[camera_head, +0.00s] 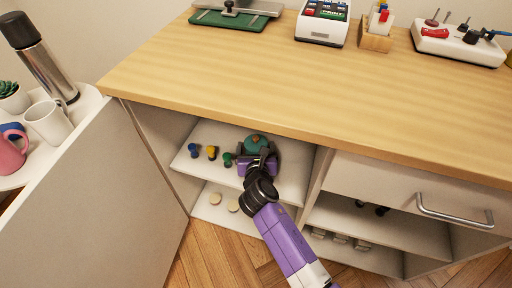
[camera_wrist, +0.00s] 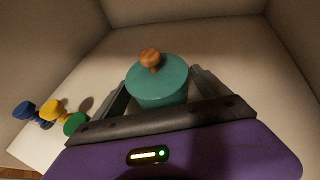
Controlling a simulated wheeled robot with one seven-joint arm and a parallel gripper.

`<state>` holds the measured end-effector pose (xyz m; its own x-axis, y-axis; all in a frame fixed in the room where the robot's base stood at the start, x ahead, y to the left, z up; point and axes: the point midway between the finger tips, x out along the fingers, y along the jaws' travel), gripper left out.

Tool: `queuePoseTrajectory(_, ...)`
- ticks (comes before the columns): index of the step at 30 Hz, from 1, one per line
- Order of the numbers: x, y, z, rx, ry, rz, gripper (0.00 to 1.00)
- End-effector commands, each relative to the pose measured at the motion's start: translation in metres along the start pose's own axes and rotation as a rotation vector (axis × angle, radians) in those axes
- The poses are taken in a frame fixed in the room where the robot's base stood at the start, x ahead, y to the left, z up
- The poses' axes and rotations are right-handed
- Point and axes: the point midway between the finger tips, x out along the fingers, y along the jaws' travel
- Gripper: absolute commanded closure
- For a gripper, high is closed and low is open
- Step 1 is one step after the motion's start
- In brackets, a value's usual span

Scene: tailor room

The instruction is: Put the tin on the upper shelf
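The tin is a teal round container with a brown knob on its lid. In the head view the tin (camera_head: 256,142) is inside the open cabinet, at the upper shelf (camera_head: 212,132). It appears upright in the wrist view (camera_wrist: 158,82), with the pale shelf surface (camera_wrist: 225,48) around it. My gripper (camera_head: 259,158) reaches in from the front, its fingers (camera_wrist: 160,92) on either side of the tin. The fingers lie close to its sides; contact is unclear. The tin's lower part is hidden by my gripper.
Blue (camera_head: 193,150), yellow (camera_head: 212,152) and green (camera_head: 228,159) spools stand left of the tin. The lower shelf (camera_head: 205,210) holds small round pale pieces. The cabinet door (camera_head: 95,200) stands open at left; a divider (camera_head: 313,175) closes the right. The countertop (camera_head: 330,85) hangs above.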

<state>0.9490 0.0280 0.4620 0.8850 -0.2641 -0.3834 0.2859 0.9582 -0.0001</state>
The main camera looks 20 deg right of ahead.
Motion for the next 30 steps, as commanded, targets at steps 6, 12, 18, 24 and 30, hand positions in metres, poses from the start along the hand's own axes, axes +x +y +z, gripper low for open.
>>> queuePoseTrajectory(6,-0.001,0.000,0.002,0.001,0.000,0.000,0.15)
queuePoseTrajectory(12,-0.026,0.000,0.004,-0.003,0.002,0.002,0.15)
queuePoseTrajectory(18,-0.068,-0.001,0.005,-0.002,0.002,0.001,0.15)
queuePoseTrajectory(24,-0.103,0.000,0.004,-0.002,0.001,0.002,0.15)
queuePoseTrajectory(30,-0.119,0.000,0.003,-0.001,0.000,0.000,0.15)
